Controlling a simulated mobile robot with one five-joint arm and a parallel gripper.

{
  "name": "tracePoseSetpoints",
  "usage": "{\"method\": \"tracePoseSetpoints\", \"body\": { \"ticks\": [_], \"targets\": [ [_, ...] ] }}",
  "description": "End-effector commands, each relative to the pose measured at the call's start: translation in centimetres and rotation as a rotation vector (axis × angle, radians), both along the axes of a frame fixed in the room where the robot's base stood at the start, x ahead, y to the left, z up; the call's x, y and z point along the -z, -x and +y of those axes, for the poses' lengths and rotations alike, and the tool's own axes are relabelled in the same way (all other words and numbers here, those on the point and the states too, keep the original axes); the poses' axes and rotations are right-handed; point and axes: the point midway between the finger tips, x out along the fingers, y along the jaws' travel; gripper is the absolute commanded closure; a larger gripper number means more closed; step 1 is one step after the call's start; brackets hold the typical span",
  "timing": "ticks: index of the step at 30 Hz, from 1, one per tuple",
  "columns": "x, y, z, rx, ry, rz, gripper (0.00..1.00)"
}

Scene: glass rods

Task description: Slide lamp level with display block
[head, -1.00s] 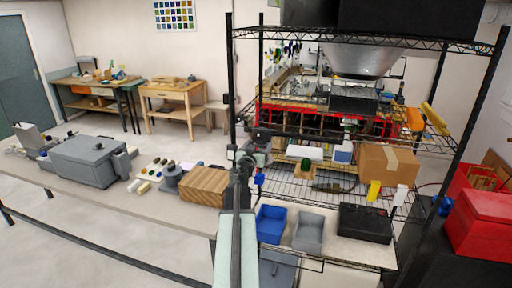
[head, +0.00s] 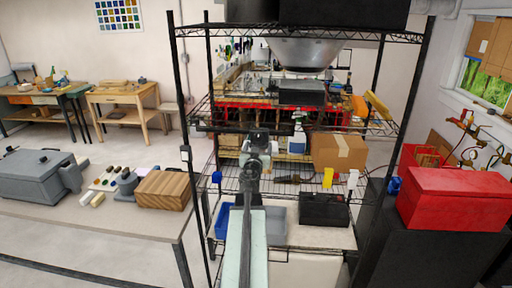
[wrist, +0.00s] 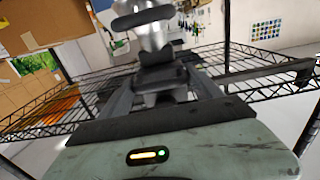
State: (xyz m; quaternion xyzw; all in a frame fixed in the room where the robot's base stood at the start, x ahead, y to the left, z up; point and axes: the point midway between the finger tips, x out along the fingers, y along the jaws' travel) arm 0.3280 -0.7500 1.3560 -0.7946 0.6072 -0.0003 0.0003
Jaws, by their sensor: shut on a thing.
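My gripper (head: 256,140) is at the front of the wire shelf rack, at about the height of its middle shelf. In the wrist view my gripper (wrist: 160,75) is shut, with a silver piece with black bands (wrist: 152,35) at its fingertips; this looks like the lamp. A dark bar (wrist: 265,74) runs to the right from behind the fingers. I cannot tell whether it joins the held piece. A striped wooden block (head: 163,189) sits on the bench at left; I cannot tell whether it is the display block.
The rack (head: 193,200) holds a cardboard box (head: 338,152), a black case (head: 324,210) and a blue bin (head: 224,218). A silver hood (head: 300,52) hangs under its top shelf. A red chest (head: 465,198) stands at right. Bare floor shows left of the rack.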

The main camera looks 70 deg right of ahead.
Motion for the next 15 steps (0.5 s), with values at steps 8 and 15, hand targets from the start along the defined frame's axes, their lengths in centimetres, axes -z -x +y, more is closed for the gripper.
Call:
{"method": "tracePoseSetpoints", "body": {
  "ticks": [8, 15],
  "targets": [
    [-0.1, -1.3, 0.5, -0.014, 0.001, 0.003, 0.98],
    [-0.1, -1.8, 0.8, -0.022, 0.001, 0.002, 0.05]
  ]
}}
